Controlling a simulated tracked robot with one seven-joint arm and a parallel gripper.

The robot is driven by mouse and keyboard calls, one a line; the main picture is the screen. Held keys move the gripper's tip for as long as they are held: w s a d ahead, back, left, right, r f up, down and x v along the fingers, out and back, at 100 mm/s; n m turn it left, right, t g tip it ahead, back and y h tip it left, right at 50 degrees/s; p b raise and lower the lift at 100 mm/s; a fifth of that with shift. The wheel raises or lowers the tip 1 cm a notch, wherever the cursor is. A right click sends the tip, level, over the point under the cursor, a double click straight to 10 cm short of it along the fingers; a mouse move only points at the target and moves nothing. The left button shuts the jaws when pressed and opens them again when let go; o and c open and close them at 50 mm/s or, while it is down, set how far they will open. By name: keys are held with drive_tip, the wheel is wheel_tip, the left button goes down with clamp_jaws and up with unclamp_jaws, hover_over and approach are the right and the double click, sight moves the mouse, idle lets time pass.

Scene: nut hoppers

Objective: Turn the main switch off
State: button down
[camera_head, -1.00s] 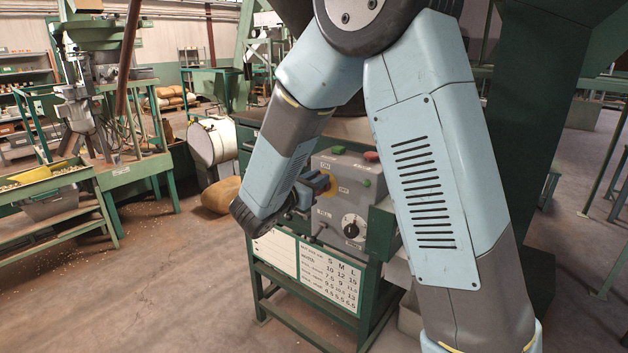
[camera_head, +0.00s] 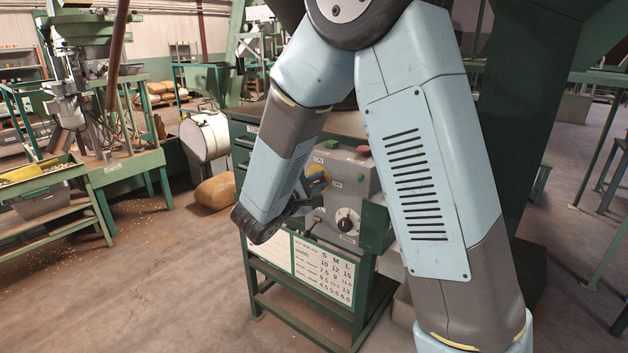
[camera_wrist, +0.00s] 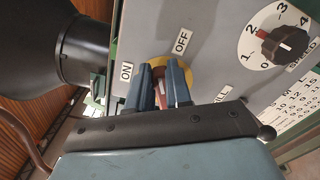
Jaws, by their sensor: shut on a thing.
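The main switch has a red handle (camera_wrist: 161,88) on a yellow disc (camera_wrist: 187,72), set in a grey control box (camera_head: 340,170). In the wrist view the ON label (camera_wrist: 126,72) is left of the disc and the OFF label (camera_wrist: 182,42) is above it. My gripper (camera_wrist: 163,78) has its two blue fingers shut on the red handle, one on each side. In the head view my gripper (camera_head: 316,184) reaches the box's front and hides most of the switch. The handle's exact angle is hard to tell.
A black speed dial (camera_wrist: 285,45) sits close to the switch on the same panel. Red and green buttons (camera_head: 363,150) are on top of the box. A size chart (camera_head: 323,270) hangs below on the green stand. A dark round part (camera_wrist: 88,50) is close by at the left in the wrist view.

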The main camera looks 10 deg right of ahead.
drive_tip(key=m, duration=0.2)
drive_tip(key=f+m, duration=0.1)
drive_tip(key=m, duration=0.2)
drive_tip(key=shift+s+d+f+m, duration=0.2)
drive_tip(key=shift+f+m, duration=0.1)
drive_tip(key=shift+f, duration=0.2)
idle(0.3)
drive_tip(key=c, duration=1)
unclamp_jaws()
drive_tip(key=shift+c, duration=0.2)
drive_tip(key=v, duration=1.3)
drive_tip(key=shift+s+a, duration=0.25)
drive_tip(key=shift+a, duration=0.05)
